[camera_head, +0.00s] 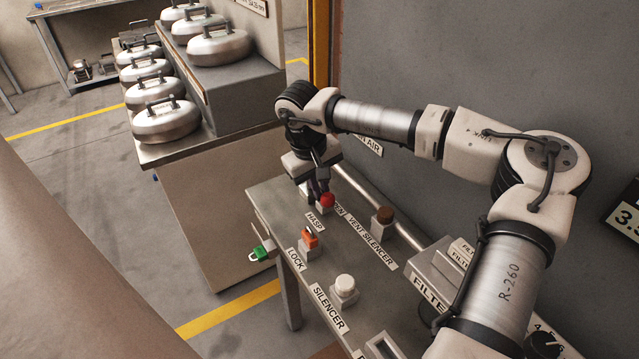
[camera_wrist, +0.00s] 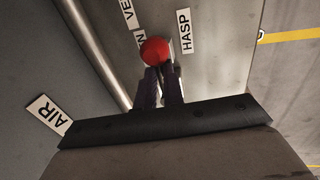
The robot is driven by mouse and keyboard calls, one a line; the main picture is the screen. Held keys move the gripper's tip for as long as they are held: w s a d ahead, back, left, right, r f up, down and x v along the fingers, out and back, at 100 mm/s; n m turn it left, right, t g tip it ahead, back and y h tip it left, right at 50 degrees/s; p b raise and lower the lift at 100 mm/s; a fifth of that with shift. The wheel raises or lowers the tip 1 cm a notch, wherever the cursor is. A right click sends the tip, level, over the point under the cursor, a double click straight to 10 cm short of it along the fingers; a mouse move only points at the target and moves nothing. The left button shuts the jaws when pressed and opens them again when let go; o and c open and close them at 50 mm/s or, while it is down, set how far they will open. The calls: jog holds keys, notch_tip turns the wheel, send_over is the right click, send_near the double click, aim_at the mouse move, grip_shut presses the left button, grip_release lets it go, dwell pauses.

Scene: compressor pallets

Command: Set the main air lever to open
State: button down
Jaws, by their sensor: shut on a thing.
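A round red knob (camera_head: 327,200) shows at the tips of my gripper (camera_head: 319,188), at the far end of the grey bench; I take it to be the main air lever's knob. In the wrist view the red knob (camera_wrist: 155,51) lies right at the two dark fingers of my gripper (camera_wrist: 160,74), which are close together and shut on it. The lever's shaft is hidden by the fingers, so I cannot tell its angle. A label ending in "EN" (camera_head: 339,211) lies beside the knob, partly covered. An "AIR" sign (camera_head: 368,145) is on the wall behind.
A green padlock (camera_head: 261,253) hangs at the left edge. A counter with several metal canisters stands beyond.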

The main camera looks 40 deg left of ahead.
jog(key=c, duration=1.5)
grip_release()
jog(key=shift+r, duration=0.1)
notch_tip(320, 180, up, 14)
jog(key=s+a+b, duration=0.1)
jog(key=s, duration=0.1)
jog(key=shift+s+f, duration=0.2)
jog(key=shift+f, duration=0.05)
